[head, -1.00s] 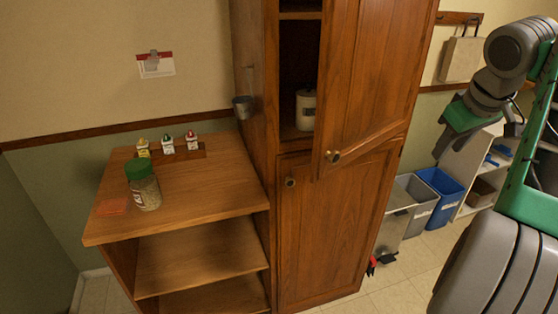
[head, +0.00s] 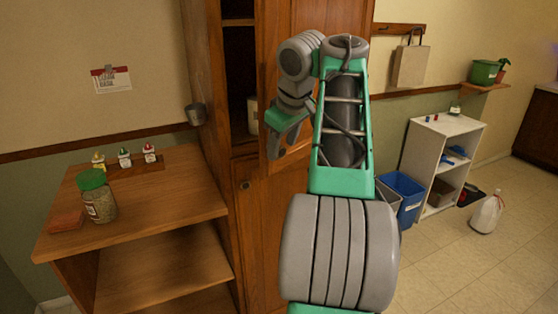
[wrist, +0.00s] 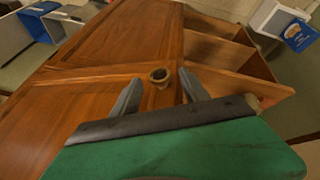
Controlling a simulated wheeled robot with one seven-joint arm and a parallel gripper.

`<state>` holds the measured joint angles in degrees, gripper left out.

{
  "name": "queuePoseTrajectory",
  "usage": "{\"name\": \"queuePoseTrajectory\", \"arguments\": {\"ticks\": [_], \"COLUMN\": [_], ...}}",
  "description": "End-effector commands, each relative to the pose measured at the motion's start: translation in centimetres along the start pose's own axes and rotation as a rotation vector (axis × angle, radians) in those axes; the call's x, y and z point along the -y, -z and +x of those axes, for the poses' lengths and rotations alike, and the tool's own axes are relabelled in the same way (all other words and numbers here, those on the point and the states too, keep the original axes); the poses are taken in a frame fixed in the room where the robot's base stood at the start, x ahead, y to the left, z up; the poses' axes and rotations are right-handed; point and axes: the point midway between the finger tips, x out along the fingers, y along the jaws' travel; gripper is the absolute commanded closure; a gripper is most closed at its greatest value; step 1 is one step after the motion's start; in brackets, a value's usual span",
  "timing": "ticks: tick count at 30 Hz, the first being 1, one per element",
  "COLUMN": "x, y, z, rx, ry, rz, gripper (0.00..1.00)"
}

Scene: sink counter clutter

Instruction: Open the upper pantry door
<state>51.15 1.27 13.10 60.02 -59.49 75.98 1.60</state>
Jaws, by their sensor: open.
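The upper pantry door (head: 270,100) stands ajar, with a dark gap along its left edge. Its round knob (wrist: 158,76) shows between my fingertips in the wrist view. In the head view my gripper (head: 283,148) hides that knob, at the door's lower left corner. My gripper is open, one finger on each side of the knob, and I cannot tell whether either finger touches it. The lower pantry door (head: 270,230) is shut, with its own knob (head: 245,184) at the upper left.
A white canister (head: 252,114) shows inside the cabinet. A wooden shelf unit (head: 150,205) with a green-lidded jar (head: 97,196) and small bottles stands left. A blue bin (head: 403,193) and white shelf (head: 432,150) stand right.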

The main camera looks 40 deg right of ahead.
Motion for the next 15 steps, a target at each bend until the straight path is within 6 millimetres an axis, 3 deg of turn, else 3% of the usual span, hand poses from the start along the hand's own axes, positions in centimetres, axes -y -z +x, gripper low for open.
{"name": "queuePoseTrajectory", "arguments": {"ticks": [1,3,11,15], "x": [0.11,0.05,-0.06,-0.05], "y": [-0.17,-0.10,0.07,0.06], "z": [1.19,1.64,1.59,1.58], "rx": [-0.001,0.000,-0.001,-0.001], "ry": [-0.001,0.000,-0.001,-0.001], "rz": [-0.001,0.000,0.000,0.000], "gripper": [0.47,0.47,0.47,0.57]}}
